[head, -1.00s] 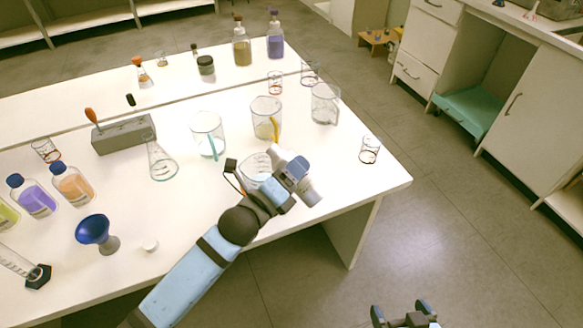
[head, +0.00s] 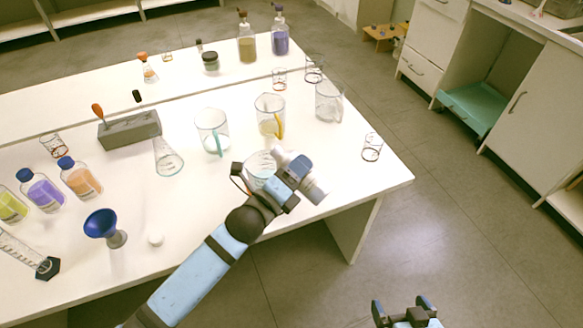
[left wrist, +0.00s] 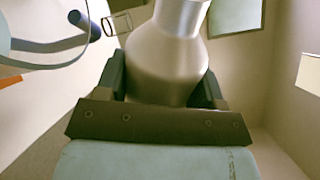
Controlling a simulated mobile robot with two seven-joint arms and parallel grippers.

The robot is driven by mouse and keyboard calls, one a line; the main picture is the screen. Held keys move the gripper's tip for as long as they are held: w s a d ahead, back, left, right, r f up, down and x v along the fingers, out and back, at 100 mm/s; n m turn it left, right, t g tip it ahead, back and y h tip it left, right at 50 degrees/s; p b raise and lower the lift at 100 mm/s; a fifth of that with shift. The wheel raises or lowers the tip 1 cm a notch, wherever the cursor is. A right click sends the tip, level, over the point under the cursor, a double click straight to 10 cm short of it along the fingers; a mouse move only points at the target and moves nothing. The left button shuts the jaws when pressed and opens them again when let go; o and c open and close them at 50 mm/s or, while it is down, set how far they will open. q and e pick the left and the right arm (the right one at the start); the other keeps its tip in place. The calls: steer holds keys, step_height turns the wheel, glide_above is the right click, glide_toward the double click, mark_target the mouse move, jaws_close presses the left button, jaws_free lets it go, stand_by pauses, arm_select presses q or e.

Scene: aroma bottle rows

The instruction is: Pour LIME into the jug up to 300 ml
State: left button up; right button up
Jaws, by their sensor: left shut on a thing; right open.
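My left gripper (head: 297,173) is shut on a pale, silvery bottle (head: 314,188), which lies tilted with its neck toward the upper left. In the left wrist view the bottle (left wrist: 165,65) fills the middle between the fingers, its narrow neck at the top; no label shows. A clear graduated jug (head: 260,165) stands on the table just left of the bottle's neck, partly covered by the arm. A curved glass rim (left wrist: 45,62) shows at the upper left of the wrist view. I cannot tell the jug's liquid level. My right gripper (head: 404,308) is open and empty, off the table.
Behind stand a teal-handled jug (head: 212,132), a yellow-handled jug (head: 269,112) and a grey-handled jug (head: 329,102). A small beaker (head: 372,147) stands near the right edge. Left are a purple bottle (head: 42,192), an orange bottle (head: 80,179), a yellow-green bottle (head: 10,206) and a blue funnel (head: 101,224).

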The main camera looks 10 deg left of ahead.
arm_select(q)
steer(key=shift+n+p, duration=0.3)
steer(key=shift+p, duration=0.15)
stand_by(1.4)
steer(key=shift+w+a+r+n+p, duration=0.25)
steer(key=shift+a+r+n+p, duration=0.25)
steer(key=shift+n+p, duration=0.95)
stand_by(4.7)
